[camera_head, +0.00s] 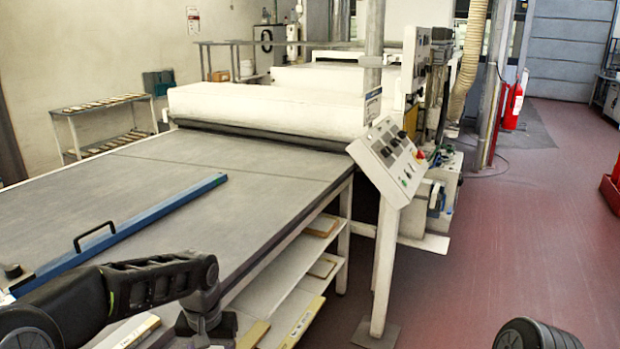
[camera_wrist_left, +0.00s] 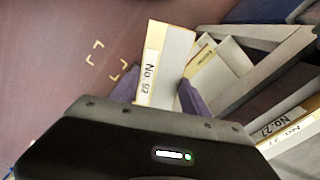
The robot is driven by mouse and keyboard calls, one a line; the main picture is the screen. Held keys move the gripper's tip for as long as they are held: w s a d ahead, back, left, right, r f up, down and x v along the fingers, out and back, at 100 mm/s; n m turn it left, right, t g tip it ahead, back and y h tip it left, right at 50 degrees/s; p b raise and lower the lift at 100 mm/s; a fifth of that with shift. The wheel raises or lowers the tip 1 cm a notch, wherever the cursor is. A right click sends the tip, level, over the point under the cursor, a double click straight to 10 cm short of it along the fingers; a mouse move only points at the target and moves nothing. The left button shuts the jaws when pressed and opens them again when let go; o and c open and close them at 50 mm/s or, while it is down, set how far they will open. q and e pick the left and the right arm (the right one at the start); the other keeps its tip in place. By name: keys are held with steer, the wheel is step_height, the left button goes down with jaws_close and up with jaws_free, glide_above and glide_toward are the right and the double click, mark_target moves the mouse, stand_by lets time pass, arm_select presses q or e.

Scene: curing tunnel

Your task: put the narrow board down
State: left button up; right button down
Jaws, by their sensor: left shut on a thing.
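In the left wrist view, a narrow pale board (camera_wrist_left: 172,58) with a cream label strip, seemingly reading "No. 92", stands out between the purple fingers of my left gripper (camera_wrist_left: 158,88). The gripper is shut on it, with one finger on each side. The board's far end points away over the reddish floor, beside the shelves. In the head view my left gripper (camera_head: 206,332) is at the bottom edge, low beside the table's near side. The held board cannot be made out there. My right gripper is out of view.
Yellow corner marks (camera_wrist_left: 106,66) show on the floor left of the held board. Pale boards (camera_wrist_left: 222,72) lie close on its right, and a labelled board (camera_wrist_left: 285,130) lies farther right. The long grey table (camera_head: 265,185) has shelves (camera_head: 285,275) with boards below. A control panel (camera_head: 388,155) stands at its corner.

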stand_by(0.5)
arm_select(q)
steer(key=s+f, duration=0.4)
steer(key=f, duration=1.1)
